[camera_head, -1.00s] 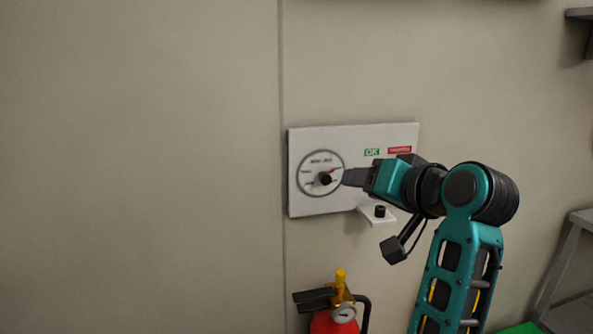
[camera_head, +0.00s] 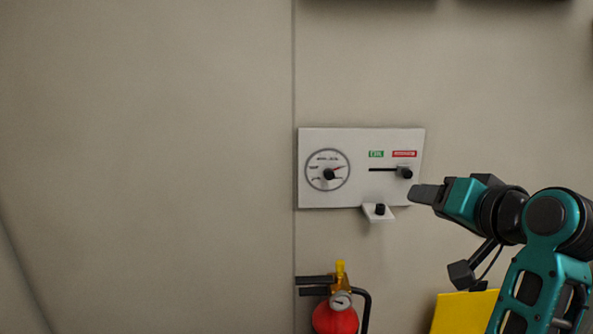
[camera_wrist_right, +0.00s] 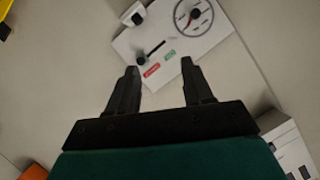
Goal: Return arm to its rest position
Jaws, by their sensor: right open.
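My right arm (camera_head: 545,235) comes in from the lower right in the head view. Its gripper (camera_head: 424,194) points left, at the lower right edge of the white wall panel (camera_head: 345,198). In the right wrist view the two dark fingers of the gripper (camera_wrist_right: 158,80) are spread with nothing between them, and the panel (camera_wrist_right: 205,48) lies beyond the tips. The panel carries a round dial with a black knob (camera_head: 329,174), and a slot whose black slider knob (camera_head: 405,173) is at its right end under the red label. My left gripper is not in view.
A small white bracket with a black knob (camera_head: 380,209) sticks out below the panel. A red fire extinguisher (camera_head: 336,316) is on the wall below. A yellow object (camera_head: 462,312) stands behind my arm at the lower right. The wall left of the panel is bare.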

